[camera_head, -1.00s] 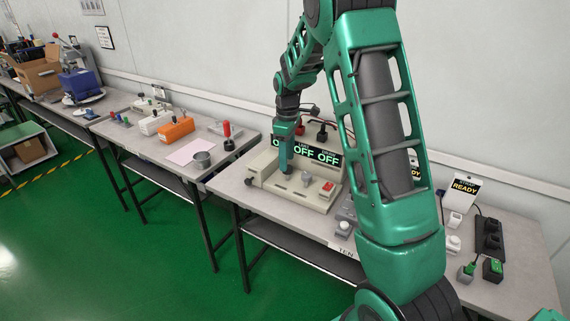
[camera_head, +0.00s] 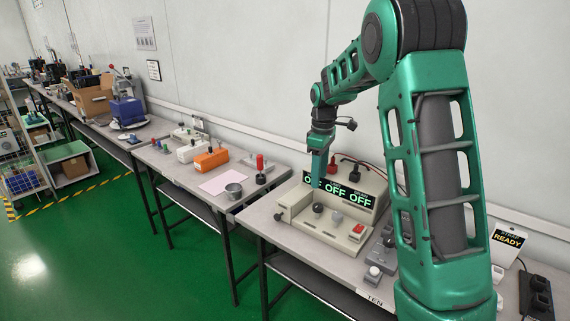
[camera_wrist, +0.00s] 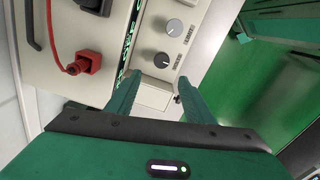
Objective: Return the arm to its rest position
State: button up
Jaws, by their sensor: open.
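My gripper (camera_head: 317,174) hangs at the end of my green arm, pointing down above the beige tester on the bench. In the wrist view its two green fingers (camera_wrist: 158,80) stand apart with nothing between them. The tester (camera_head: 328,232) has a display (camera_head: 338,190) with several OFF readings, dark and grey knobs and a red switch (camera_head: 357,229). Its knobs (camera_wrist: 174,27) and a red plug (camera_wrist: 82,63) show past the fingers in the wrist view. The gripper overlaps part of the display in the head view; it appears apart from the tester.
A READY sign (camera_head: 508,240) and a black power strip (camera_head: 537,297) are at the right. The wall is close behind; green floor (camera_head: 110,265) is open in front.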

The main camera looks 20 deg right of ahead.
jog(key=s+d+r+m, duration=0.15)
jog(key=s+m, duration=0.35)
jog(key=s, duration=0.9)
jog(key=s+d+r+m, duration=0.1)
jog(key=s+r+m, duration=0.35)
jog(key=s, duration=1.05)
jog(key=s+a+f+m, duration=0.1)
jog(key=s+f+m, duration=0.1)
jog(key=s, duration=0.4)
jog(key=s+f+m, duration=0.2)
jog(key=s+m, duration=0.1)
jog(key=s, duration=0.3)
jog(key=shift+a+f, duration=0.2)
jog(key=shift+a, duration=0.15)
jog(key=shift+w+m, duration=0.1)
jog(key=shift+m, duration=0.15)
jog(key=shift+w+f, duration=0.25)
jog(key=shift+w, duration=0.35)
